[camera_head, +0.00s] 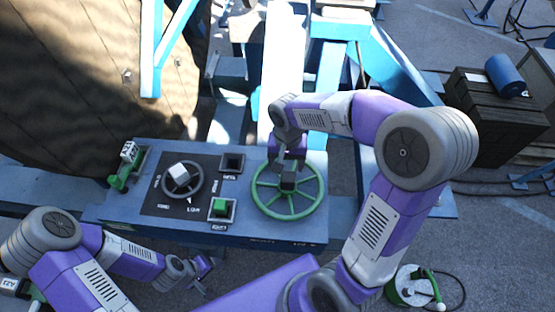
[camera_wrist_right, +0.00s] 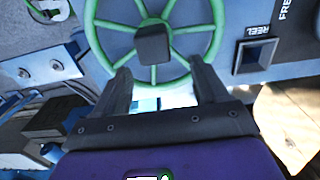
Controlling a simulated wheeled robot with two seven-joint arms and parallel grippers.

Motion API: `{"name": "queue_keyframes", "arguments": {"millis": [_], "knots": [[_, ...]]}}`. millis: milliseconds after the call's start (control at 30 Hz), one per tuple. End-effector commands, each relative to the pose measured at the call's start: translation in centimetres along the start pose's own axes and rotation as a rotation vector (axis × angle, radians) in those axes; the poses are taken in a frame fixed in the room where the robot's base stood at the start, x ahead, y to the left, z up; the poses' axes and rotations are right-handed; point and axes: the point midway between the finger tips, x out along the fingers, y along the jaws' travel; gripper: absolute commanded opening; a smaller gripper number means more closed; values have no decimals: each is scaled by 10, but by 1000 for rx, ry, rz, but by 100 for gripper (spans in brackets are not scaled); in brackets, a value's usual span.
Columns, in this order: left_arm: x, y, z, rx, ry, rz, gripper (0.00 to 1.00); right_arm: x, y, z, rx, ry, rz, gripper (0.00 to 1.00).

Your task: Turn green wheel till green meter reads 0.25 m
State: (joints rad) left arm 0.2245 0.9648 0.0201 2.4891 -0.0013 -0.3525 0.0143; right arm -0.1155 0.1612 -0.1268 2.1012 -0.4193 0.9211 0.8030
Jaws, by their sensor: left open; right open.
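The green wheel (camera_head: 288,218) with several spokes lies on the blue control panel. A dark grey block (camera_head: 289,179) stands up from it near its middle. My right gripper (camera_head: 289,163) is over the far side of the wheel, its fingertips mostly hidden in the head view. In the right wrist view it (camera_wrist_right: 161,70) is open and empty, with its fingers over the wheel's near rim and the dark block (camera_wrist_right: 153,45) beyond and between the tips. A green device with a white box (camera_head: 129,152) is at the panel's left; I cannot read any figures. My left gripper (camera_head: 203,271) is open and empty below the panel.
A black dial plate with a grey ring wheel (camera_head: 183,194) is left of the green wheel. A green button (camera_head: 220,208) and a dark square socket (camera_head: 231,163) lie between. A large reel (camera_head: 90,75) fills the upper left. Dark crates (camera_head: 495,115) stand at the right.

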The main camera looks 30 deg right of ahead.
Motion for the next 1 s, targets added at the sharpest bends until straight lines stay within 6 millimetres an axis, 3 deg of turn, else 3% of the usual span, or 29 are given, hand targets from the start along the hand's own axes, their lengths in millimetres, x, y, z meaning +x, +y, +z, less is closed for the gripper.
{"name": "queue_keyframes", "arguments": {"millis": [400, 800, 1000], "knots": [[0, 0, 1, -1, -2, 0, 73, 61, 1, 0, -1, -3, 3, 72], [0, 0, 1, 0, -2, 0, 73, 70, 0, 0, 1, 0, -1, 72], [0, 0, 1, 0, -2, 0, 73, 70, 0, 0, 0, 0, -1, 43]]}}
